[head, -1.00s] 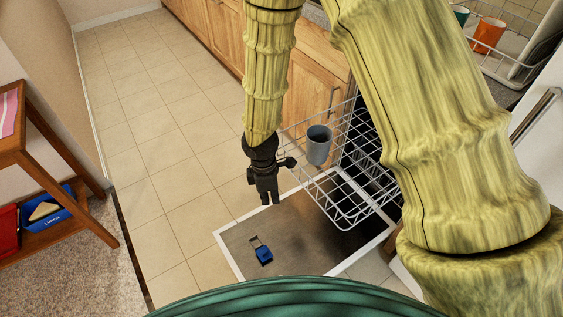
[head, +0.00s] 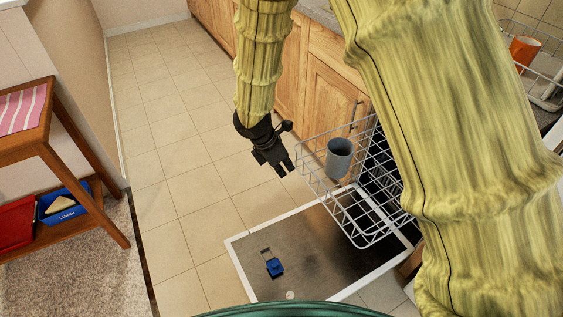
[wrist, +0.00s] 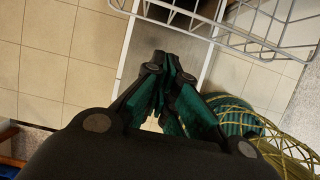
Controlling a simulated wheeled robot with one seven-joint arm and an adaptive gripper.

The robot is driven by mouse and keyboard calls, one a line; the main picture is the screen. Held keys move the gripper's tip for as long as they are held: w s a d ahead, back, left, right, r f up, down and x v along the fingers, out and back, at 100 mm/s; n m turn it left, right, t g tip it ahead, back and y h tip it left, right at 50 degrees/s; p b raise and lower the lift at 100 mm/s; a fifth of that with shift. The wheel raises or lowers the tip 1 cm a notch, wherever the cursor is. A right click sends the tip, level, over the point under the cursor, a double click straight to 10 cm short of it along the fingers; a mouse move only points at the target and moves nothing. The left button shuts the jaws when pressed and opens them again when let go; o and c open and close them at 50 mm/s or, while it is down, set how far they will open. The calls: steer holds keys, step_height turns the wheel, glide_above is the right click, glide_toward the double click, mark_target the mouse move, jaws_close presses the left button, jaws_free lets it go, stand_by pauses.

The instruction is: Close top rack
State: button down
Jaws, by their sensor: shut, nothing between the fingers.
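The top rack (head: 345,206) is a white wire basket pulled out of the dishwasher, above its open door (head: 262,238). A grey cup (head: 339,158) sits in the rack. My gripper (head: 286,169) is shut and empty, just left of the rack's outer end in the head view, with a small gap seen between them. In the wrist view my gripper (wrist: 168,68) points down, and the rack's wires (wrist: 245,40) cross the upper right. The rear of the rack is hidden behind my arm.
A blue detergent-cup latch (head: 274,267) is on the inner face of the door. Wooden cabinets (head: 330,95) line the back. A wooden side table (head: 50,150) stands at left with a blue lunch box (head: 62,205). Tiled floor left of the rack is clear.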

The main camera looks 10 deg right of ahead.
steer(key=w+d+f, duration=0.2)
steer(key=d+f, duration=0.2)
steer(key=d, duration=0.1)
steer(key=shift+d+b, duration=0.2)
steer(key=shift+b, duration=0.1)
steer(key=shift+f, duration=0.1)
